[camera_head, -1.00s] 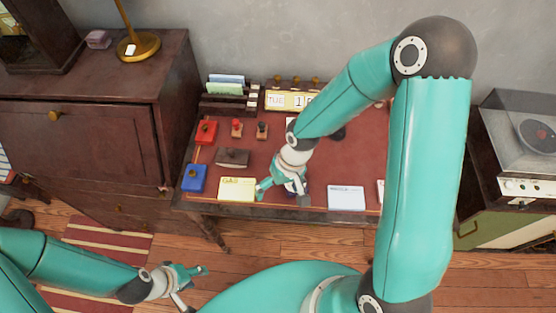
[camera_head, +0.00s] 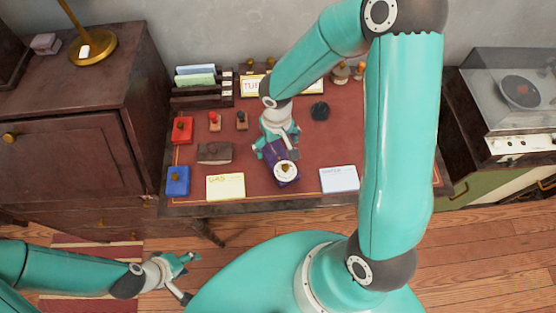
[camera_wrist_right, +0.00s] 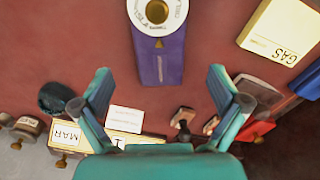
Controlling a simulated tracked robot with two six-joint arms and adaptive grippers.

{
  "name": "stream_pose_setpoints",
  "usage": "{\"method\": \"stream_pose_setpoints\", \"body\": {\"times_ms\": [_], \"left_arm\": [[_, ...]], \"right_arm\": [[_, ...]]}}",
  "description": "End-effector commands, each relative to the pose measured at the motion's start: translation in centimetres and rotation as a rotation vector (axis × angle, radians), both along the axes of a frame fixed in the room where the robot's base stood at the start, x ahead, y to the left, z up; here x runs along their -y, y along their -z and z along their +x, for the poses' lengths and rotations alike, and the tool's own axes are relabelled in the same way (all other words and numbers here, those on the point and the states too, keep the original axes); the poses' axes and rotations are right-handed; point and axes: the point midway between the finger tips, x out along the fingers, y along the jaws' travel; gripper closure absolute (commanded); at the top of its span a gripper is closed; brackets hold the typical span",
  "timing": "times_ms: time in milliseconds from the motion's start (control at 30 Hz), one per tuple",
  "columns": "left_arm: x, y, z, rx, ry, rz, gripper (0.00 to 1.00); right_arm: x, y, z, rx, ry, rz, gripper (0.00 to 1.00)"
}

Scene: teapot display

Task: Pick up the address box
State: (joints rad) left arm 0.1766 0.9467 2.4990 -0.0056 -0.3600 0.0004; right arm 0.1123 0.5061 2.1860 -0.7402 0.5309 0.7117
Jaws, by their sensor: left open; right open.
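A dark purple box with a round white lettered dial and a gold knob (camera_head: 283,176), which I take for the address box, lies on the red desktop. It also shows in the right wrist view (camera_wrist_right: 160,58), with its narrow end pointing into the gap between the fingers. My right gripper (camera_head: 277,151) is open over the far end of the box, its fingers to either side. In the right wrist view the open fingers (camera_wrist_right: 160,85) look clear of the box's sides. My left gripper (camera_head: 190,277) is open and empty, low in front of the desk.
A yellow GAS card (camera_head: 225,187) and a blue-white card (camera_head: 339,179) lie left and right of the box. A dark round object (camera_head: 320,111), small stamps (camera_head: 242,120) and a calendar (camera_head: 254,86) stand behind. A blue block (camera_head: 178,181) sits at the left edge.

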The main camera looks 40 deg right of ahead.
Motion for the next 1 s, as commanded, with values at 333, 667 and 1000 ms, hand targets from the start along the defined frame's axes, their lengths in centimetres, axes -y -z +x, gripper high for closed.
{"method": "stream_pose_setpoints", "body": {"times_ms": [333,667,1000], "left_arm": [[0.0,-0.5,0.0,0.0,0.0,0.0,0.54],[0.0,-0.3,0.0,0.0,0.0,0.0,0.54],[0.0,-0.3,0.0,0.0,0.0,0.0,0.54]], "right_arm": [[0.0,3.0,0.1,-0.004,-0.003,0.002,0.02],[0.0,5.8,0.2,0.001,-0.001,0.001,0.02],[0.0,5.8,0.2,0.001,-0.002,0.001,0.34]]}}
